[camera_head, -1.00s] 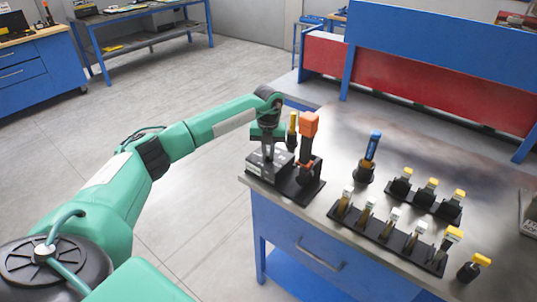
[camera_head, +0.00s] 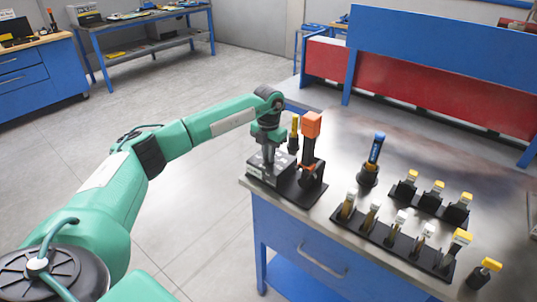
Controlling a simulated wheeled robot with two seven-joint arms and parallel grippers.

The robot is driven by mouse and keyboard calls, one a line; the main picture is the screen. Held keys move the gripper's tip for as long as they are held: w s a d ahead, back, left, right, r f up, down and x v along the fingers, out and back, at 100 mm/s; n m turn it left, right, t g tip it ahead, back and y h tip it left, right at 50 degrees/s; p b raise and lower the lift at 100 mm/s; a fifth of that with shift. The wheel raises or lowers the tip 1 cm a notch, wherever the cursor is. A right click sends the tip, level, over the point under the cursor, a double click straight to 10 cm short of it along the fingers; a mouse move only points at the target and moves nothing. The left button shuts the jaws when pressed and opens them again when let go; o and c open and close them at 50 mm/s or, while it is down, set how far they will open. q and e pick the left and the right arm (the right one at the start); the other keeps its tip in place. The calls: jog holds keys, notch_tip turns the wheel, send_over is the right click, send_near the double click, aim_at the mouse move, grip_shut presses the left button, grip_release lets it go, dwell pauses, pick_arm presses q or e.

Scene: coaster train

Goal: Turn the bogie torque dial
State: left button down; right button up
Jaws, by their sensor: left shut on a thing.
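My left gripper (camera_head: 268,158) points down over a small dark grey box (camera_head: 256,170) at the table's left corner. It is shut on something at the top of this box. The dial itself is hidden by the fingers, so I cannot make out its marks or angle. My right gripper does not show.
An orange-headed tool (camera_head: 311,125) and a yellow-topped tool (camera_head: 294,125) stand close right of my gripper. A blue-handled tool (camera_head: 376,148) stands in a round holder. Two black racks (camera_head: 377,233) hold several yellow- and white-topped pieces. Bare metal table (camera_head: 440,150) lies behind.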

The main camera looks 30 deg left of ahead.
pick_arm(q)
jog(key=shift+r, duration=0.1)
jog(key=c, duration=1.4)
grip_release()
jog(key=shift+c, duration=0.2)
